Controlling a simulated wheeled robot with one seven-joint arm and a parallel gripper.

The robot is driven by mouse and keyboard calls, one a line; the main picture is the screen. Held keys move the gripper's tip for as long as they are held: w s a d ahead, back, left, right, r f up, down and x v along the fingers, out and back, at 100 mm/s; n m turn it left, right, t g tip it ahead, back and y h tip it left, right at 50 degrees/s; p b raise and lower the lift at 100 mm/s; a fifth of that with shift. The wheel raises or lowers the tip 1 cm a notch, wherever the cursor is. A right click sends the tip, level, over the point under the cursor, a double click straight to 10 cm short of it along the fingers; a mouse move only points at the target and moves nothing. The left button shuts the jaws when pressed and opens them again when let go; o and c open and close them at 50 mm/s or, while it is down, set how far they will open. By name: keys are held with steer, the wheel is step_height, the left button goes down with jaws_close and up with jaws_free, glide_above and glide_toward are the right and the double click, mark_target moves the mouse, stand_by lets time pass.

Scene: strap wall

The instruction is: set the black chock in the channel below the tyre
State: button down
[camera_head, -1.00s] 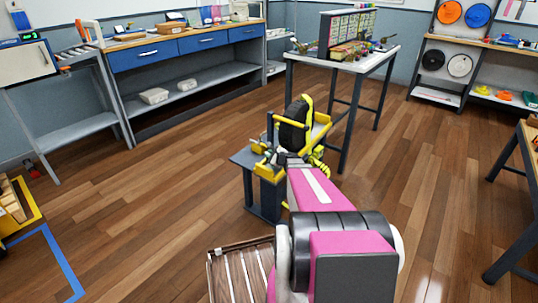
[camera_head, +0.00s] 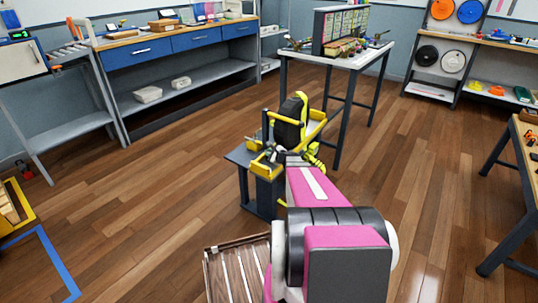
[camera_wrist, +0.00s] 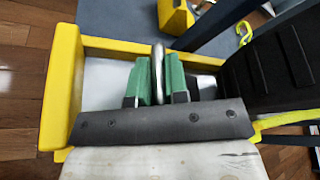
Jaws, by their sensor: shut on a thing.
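The black tyre (camera_head: 289,124) stands upright in a yellow-railed stand on a dark pedestal; its tread (camera_wrist: 282,66) fills the right of the wrist view. The yellow-edged channel (camera_wrist: 62,85) has a pale floor and lies left of and beside the tyre. My gripper (camera_wrist: 158,82) is over this channel, its green fingers shut on a narrow, rounded grey grip. This grip seems to belong to the black chock. The chock's body is mostly hidden behind my fingers and palm, so I cannot tell whether it touches the channel floor.
A yellow block (camera_wrist: 175,17) sits beyond the channel on the grey stand top. A white-topped table (camera_head: 290,55) stands close behind the stand. A slatted crate (camera_head: 236,270) is at the front. Wooden floor is open to the left and right.

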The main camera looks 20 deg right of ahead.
steer(key=c, duration=1.1)
jaws_free()
steer(key=shift+o, duration=0.2)
